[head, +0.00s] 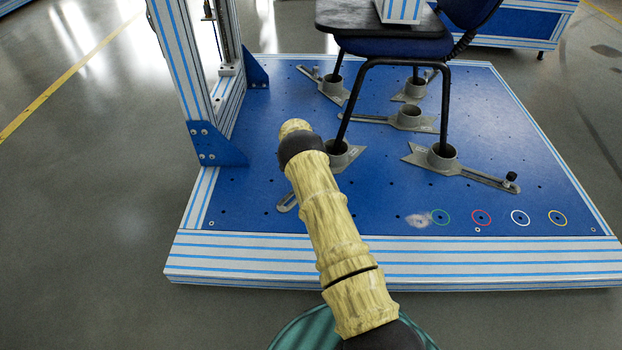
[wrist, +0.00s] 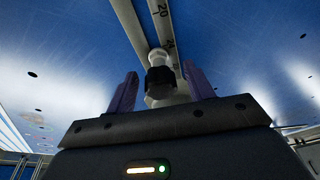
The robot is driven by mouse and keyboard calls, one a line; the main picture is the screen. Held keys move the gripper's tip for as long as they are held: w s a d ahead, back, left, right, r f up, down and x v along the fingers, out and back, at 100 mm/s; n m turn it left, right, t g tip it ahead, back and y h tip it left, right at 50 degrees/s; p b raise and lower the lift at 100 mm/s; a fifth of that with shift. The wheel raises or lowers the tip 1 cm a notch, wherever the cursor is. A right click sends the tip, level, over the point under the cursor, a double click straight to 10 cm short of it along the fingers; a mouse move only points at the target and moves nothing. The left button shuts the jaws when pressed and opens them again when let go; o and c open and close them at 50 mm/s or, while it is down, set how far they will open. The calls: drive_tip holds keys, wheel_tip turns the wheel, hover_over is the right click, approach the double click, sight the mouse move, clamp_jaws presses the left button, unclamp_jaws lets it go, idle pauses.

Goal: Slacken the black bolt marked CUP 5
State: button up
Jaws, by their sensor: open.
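My gripper (wrist: 161,84) is open in the wrist view, its two purple fingers on either side of a black bolt (wrist: 160,79). A gap shows between each finger and the bolt. The bolt stands at a pale slotted bar (wrist: 127,17) marked with numbers, on the blue plate. In the head view my arm hides the gripper and this bolt. A front-left cup (head: 341,152) shows beside my arm, with the end of its bar (head: 287,203) to the left. No CUP 5 label is readable, so I cannot confirm which cup this bolt belongs to.
A chair (head: 384,62) stands with its legs in several grey cups on the blue plate (head: 400,192). Another black bolt (head: 511,177) sits on the right front bar. A striped upright frame (head: 183,75) rises at the left. Coloured rings mark the clear front right.

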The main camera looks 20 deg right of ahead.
drive_tip(key=c, duration=1)
drive_tip(key=shift+d+r+n+p, duration=0.1)
drive_tip(key=shift+r+n+p, duration=0.1)
drive_tip(key=shift+n+p, duration=0.35)
drive_tip(key=shift+n+t+p, duration=0.3)
drive_tip(key=shift+n+p, duration=0.5)
drive_tip(key=shift+n, duration=0.05)
drive_tip(key=shift+f+n+y, duration=0.15)
drive_tip(key=shift+n+y, duration=0.15)
drive_tip(key=shift+n, duration=0.2)
drive_tip(key=shift+s+n+p, duration=0.1)
drive_tip(key=shift+n+p, duration=0.4)
drive_tip(key=shift+d+n+t+y+p, duration=0.1)
drive_tip(key=shift+n+t+y+p, duration=0.25)
drive_tip(key=shift+n, duration=1.15)
